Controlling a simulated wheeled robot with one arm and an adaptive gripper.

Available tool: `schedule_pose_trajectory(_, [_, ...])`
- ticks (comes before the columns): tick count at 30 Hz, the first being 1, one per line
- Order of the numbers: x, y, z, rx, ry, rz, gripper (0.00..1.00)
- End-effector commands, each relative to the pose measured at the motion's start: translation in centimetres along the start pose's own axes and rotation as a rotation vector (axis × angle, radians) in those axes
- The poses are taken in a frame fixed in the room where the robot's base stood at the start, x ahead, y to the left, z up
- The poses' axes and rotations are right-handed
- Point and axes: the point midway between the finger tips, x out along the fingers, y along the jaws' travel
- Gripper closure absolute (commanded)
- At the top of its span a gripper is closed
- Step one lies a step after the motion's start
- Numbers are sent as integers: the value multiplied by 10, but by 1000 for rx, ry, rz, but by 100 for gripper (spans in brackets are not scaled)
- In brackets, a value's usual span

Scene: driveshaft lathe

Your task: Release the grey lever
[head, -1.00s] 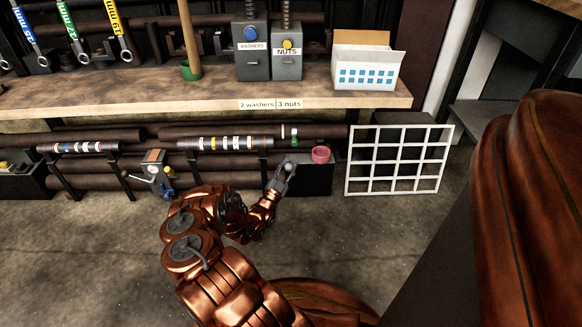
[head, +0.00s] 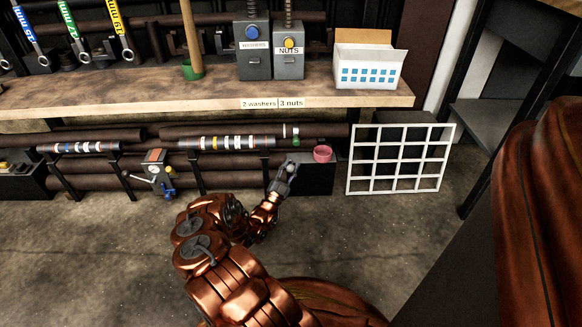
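My gripper (head: 282,183) is at the left side of a dark box-shaped lathe part (head: 317,180), below the bench. A small light-grey rounded piece, which looks like the knob of the grey lever (head: 291,169), shows at its fingertips. The dark fingers reach up around or beside this piece. At this size I cannot tell whether they grip it. The rest of the lever is hidden or too small to make out.
Banded shafts (head: 225,143) lie under the bench (head: 130,97). A white grid frame (head: 400,158) stands on the right. The concrete floor in front is clear.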

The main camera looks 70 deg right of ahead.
Motion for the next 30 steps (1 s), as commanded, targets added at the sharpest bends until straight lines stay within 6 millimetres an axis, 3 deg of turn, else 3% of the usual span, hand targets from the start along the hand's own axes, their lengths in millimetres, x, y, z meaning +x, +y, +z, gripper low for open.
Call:
schedule_pose_trajectory(7, [0,0,0,0,0,0,42])
schedule_pose_trajectory(17, [-2,0,0,-1,0,0,42])
schedule_pose_trajectory(30, [-59,2,1,-3,-3,2,42])
